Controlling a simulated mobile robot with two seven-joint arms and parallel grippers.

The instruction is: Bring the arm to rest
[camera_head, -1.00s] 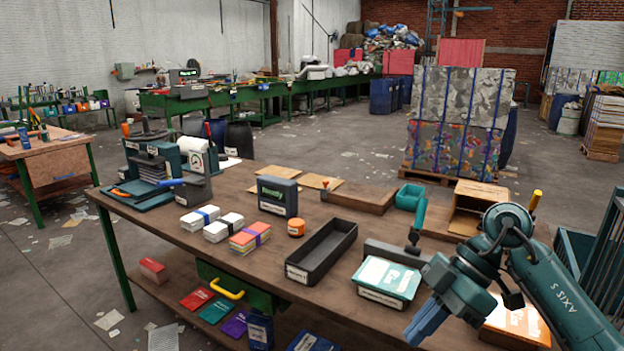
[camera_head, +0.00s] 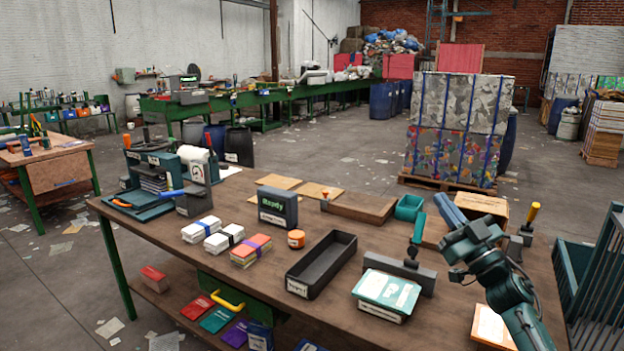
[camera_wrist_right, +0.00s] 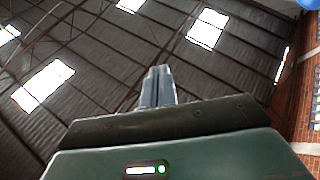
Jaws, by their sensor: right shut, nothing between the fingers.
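My right arm reaches in from the lower right of the head view. Its gripper (camera_head: 447,208) points up and to the left above the table's right part, in front of a cardboard box. The blue-grey fingers are shut with nothing between them. In the right wrist view the shut fingers (camera_wrist_right: 157,85) stand against the roof, so the gripper points upward. My left gripper is not in view.
A slatted teal crate (camera_head: 598,265) stands at the right.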

